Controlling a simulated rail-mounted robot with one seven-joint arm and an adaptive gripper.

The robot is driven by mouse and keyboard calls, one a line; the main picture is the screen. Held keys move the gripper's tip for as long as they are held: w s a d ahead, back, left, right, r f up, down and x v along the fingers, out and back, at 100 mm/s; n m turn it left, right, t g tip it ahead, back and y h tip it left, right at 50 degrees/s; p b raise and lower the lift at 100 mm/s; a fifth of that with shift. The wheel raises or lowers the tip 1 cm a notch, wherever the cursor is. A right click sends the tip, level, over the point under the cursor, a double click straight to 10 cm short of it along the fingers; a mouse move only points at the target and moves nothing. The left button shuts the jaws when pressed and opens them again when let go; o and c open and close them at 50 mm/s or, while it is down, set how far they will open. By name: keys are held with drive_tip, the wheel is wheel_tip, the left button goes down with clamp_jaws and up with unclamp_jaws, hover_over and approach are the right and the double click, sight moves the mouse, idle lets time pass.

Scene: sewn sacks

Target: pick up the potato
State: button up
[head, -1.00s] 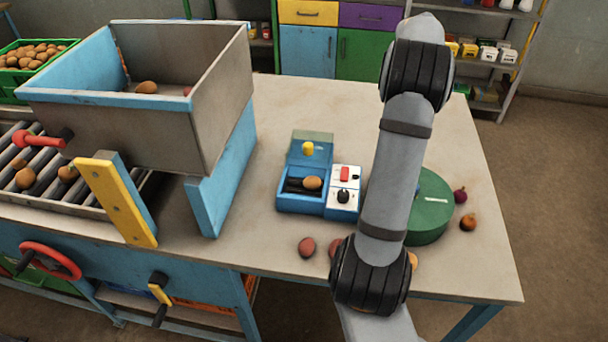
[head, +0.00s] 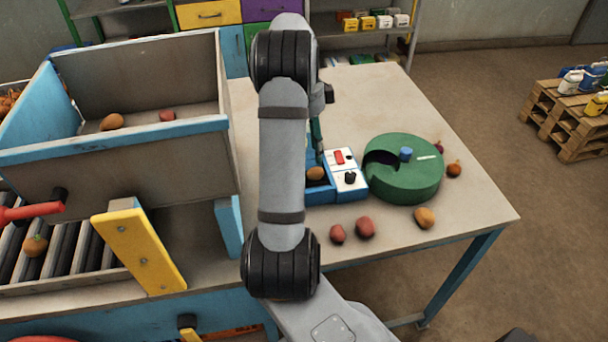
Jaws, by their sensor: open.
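A brown potato (head: 315,173) lies in the blue tray of a small device (head: 322,197) on the table. My gripper (head: 318,150) points down just above this potato. It is open, and most of it is hidden behind my grey arm. I cannot tell whether the fingers touch the potato. Another brown, potato-like item (head: 112,121) lies in the large hopper (head: 150,150) at the left, with a reddish one (head: 167,116). A yellow-brown one (head: 425,217) lies near the table's front edge.
A white panel with a red switch and black knob (head: 346,172) adjoins the blue tray. A round green container (head: 405,180) stands to its right. Two reddish tubers (head: 365,227) lie in front, and an onion (head: 454,170) at the right. The table's back right is clear.

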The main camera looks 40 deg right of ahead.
drive_tip(key=shift+s+d+f, duration=0.15)
drive_tip(key=shift+f, duration=1.2)
drive_tip(key=f, duration=0.1)
drive_tip(key=f+p, duration=0.1)
drive_tip(key=s+f+p, duration=0.1)
drive_tip(key=f, duration=0.1)
drive_tip(key=shift+d+f, duration=0.1)
drive_tip(key=shift+d, duration=0.3)
drive_tip(key=shift+f, duration=0.4)
drive_tip(key=shift+c, duration=0.2)
drive_tip(key=c, duration=0.7)
drive_tip(key=shift+r, duration=0.1)
drive_tip(key=shift+c, duration=0.5)
